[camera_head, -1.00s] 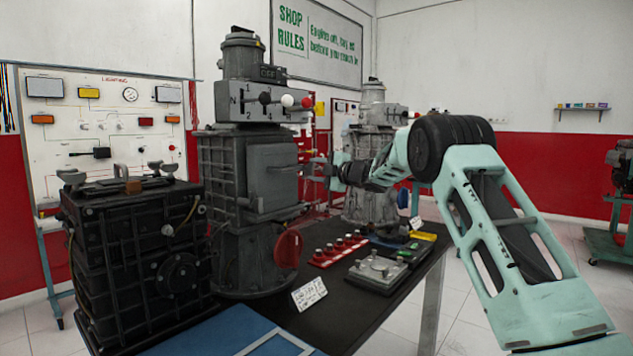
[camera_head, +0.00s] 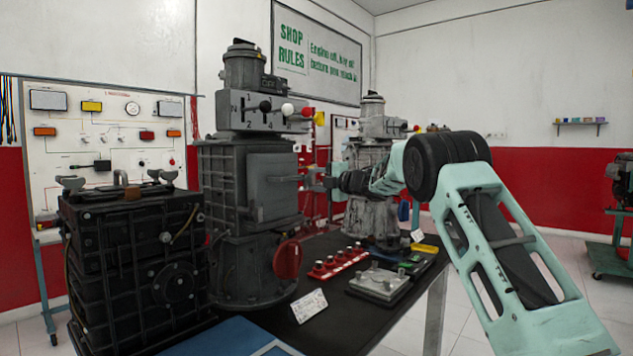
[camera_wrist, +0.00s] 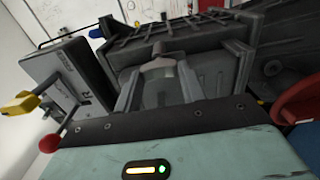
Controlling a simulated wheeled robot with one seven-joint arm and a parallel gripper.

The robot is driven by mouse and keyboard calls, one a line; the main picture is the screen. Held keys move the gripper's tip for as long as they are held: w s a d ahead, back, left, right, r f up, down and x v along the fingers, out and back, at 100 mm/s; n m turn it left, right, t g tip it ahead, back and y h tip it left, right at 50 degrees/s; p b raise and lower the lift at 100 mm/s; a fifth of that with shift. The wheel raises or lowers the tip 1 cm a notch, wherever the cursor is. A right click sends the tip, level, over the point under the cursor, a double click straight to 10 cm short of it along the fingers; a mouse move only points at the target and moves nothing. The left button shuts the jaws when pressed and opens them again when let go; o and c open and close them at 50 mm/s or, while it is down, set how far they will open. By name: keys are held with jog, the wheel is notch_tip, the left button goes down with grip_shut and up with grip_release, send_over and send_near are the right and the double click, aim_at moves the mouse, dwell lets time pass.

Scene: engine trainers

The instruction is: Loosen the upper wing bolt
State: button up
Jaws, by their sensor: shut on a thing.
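The tall grey gearbox unit (camera_head: 222,180) stands on the dark bench, with a flat cover (camera_head: 268,185) on its side. My gripper (camera_head: 304,179) reaches in from the right to the cover's right side, at about mid height. In the wrist view, the fingers of my gripper (camera_wrist: 158,82) are shut around a small pale grey piece, the upper wing bolt (camera_wrist: 159,64), in front of the cover. Its wings are mostly hidden between the fingers, so I cannot tell its turn angle. In the head view the bolt is too small and covered to make out.
A gear lever plate with coloured knobs (camera_head: 262,116) sits above the cover. A red round part (camera_head: 287,260) is below. A black ribbed case (camera_head: 130,265) stands left, a second gearbox (camera_head: 372,175) behind my arm. Red knobbed strip (camera_head: 338,262) and grey tray (camera_head: 380,283) lie on the bench.

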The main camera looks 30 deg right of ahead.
jog(key=o, duration=1)
jog(key=shift+s, duration=0.1)
jog(key=b+v, duration=0.2)
jog(key=v, duration=1.5)
jog(key=shift+s+d, duration=0.1)
jog(key=shift+s, duration=0.05)
